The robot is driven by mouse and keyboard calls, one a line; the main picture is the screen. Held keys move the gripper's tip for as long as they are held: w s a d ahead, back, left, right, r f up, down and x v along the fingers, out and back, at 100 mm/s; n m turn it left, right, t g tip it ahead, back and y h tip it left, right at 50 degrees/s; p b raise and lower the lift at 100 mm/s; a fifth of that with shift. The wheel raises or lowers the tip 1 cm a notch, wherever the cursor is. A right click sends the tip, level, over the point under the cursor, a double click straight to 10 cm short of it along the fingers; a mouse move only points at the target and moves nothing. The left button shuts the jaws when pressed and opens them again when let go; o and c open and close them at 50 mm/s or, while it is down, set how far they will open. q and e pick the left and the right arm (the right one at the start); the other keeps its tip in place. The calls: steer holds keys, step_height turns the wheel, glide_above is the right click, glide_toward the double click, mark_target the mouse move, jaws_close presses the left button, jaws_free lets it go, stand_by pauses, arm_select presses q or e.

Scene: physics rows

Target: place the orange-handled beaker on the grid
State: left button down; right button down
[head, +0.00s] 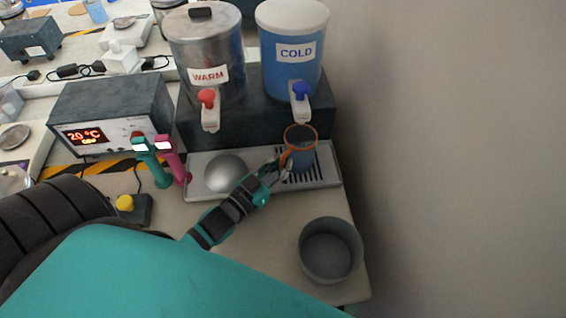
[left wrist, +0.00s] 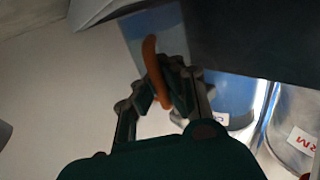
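The orange-handled beaker (head: 302,153), blue-grey with an orange rim, is upright over the slotted grid (head: 325,165) of the drip tray, below the COLD tap. I cannot tell whether its base touches the slats. My left gripper (head: 280,168) reaches it from the lower left, at the handle. In the left wrist view, the orange handle (left wrist: 154,68) lies between the fingers (left wrist: 165,85), which look closed around it; part of the beaker (left wrist: 158,35) shows behind. My right gripper is not in view.
A silver dome (head: 225,172) sits on the tray's left part. The WARM urn (head: 205,50) and COLD dispenser (head: 292,45) stand behind. A grey pot (head: 331,250) stands at front right, beside the wall. Teal and pink handled tools (head: 165,165) stand left of the tray.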

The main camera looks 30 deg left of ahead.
arm_select(q)
steer(key=c, duration=2.1)
jaws_free()
steer(key=shift+f, duration=0.15)
steer(key=o, duration=0.6)
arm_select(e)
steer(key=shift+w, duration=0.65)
